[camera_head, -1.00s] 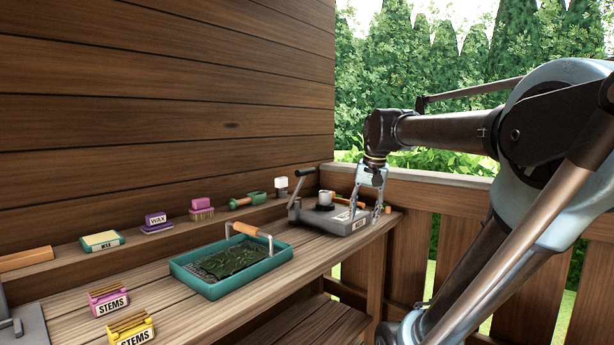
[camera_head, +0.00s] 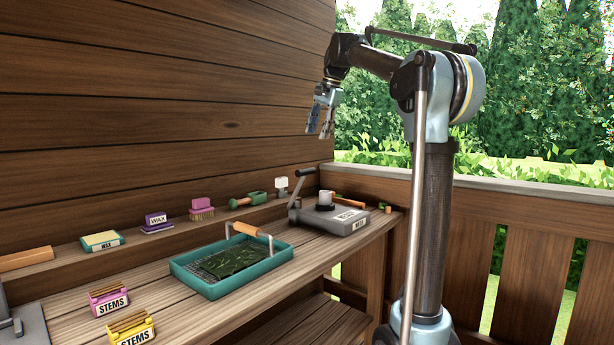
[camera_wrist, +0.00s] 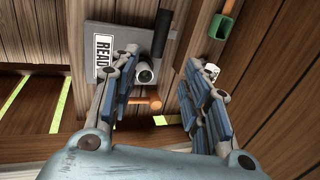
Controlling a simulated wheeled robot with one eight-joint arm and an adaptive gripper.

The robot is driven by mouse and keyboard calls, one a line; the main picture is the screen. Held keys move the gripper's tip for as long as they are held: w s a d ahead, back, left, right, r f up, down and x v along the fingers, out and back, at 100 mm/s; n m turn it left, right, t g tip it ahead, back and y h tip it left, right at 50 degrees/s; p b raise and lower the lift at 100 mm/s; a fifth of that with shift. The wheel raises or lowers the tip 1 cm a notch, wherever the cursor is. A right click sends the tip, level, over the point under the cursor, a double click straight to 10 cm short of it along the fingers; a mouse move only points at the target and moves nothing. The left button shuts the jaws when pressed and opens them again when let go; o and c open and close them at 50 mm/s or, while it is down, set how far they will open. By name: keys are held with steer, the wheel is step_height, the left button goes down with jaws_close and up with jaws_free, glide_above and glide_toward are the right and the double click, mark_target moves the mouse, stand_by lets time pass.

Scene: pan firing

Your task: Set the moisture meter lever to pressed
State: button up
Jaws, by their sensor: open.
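The moisture meter (camera_head: 335,220) is a grey box with a white label, at the far end of the bench in the head view. Its lever (camera_head: 294,190) stands up at the left side, tilted, with a dark handle (camera_head: 305,172) at the top. A small white cup sits on a black base on the box. In the wrist view the meter (camera_wrist: 98,66) shows its READ label, and the lever's dark handle (camera_wrist: 161,33) lies beyond the fingers. My gripper (camera_head: 319,132) is open and empty, pointing down, above the lever and apart from it.
A teal tray (camera_head: 205,287) with dark leaves and an orange-handled bar stands left of the meter. An orange-handled tool (camera_wrist: 145,104) lies by the meter. A green scoop (camera_head: 248,199) and brushes sit on the back ledge. The wooden wall rises close behind; a railing (camera_head: 520,210) is at right.

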mark_target(307, 172)
steer(key=x, duration=1.7)
steer(key=shift+f, duration=0.15)
jaws_close()
